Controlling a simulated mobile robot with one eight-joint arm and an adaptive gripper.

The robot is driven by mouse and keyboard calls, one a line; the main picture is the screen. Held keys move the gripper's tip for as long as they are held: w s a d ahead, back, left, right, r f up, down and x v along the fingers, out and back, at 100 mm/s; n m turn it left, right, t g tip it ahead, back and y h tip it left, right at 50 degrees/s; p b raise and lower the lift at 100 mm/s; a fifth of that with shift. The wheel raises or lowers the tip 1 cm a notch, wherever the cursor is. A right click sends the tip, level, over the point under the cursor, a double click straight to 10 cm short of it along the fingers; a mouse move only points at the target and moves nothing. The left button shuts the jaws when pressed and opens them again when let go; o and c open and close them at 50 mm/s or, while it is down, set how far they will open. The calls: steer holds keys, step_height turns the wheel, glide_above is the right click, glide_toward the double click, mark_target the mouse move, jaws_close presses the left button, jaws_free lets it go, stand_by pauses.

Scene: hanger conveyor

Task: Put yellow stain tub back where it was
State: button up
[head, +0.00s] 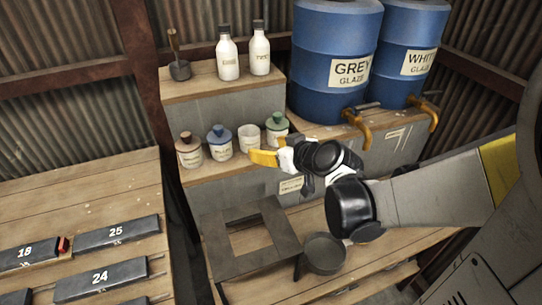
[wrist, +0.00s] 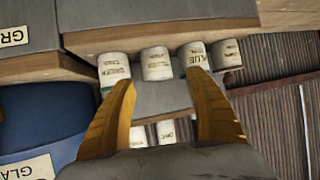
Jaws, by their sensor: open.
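A row of small white tubs stands on the lower wooden shelf (head: 228,165). They are a brown-topped tub (head: 190,152), a blue-topped tub (head: 220,145), a pale tub (head: 248,141) with no coloured lid showing, and a green-topped tub (head: 277,126). No yellow lid shows, and I cannot tell whether the pale tub is the yellow stain tub; its label is too small to read. My gripper (head: 267,150) is in front of the pale and green-topped tubs. In the wrist view my gripper (wrist: 164,80) is open and empty, its fingers spread below the pale tub (wrist: 156,64).
Two white bottles (head: 228,57) and a dark ladle-like tool (head: 179,68) stand on the upper shelf. Blue glaze drums (head: 335,60) with orange taps stand at right. A metal frame (head: 250,200) and a dark pan (head: 325,253) are below. Numbered bars lie at left.

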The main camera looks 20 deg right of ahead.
steer(key=s+a+m+g+h, duration=0.1)
steer(key=s+g, duration=0.1)
steer(key=s, duration=0.7)
steer(key=s+a+r+m+g+h, duration=0.1)
steer(key=s+g+h, duration=0.1)
steer(key=s, duration=0.7)
steer(key=shift+s+r+m+g, duration=0.25)
steer(key=shift+m+g, duration=0.15)
steer(key=shift+g, duration=0.1)
steer(key=shift+d, duration=0.1)
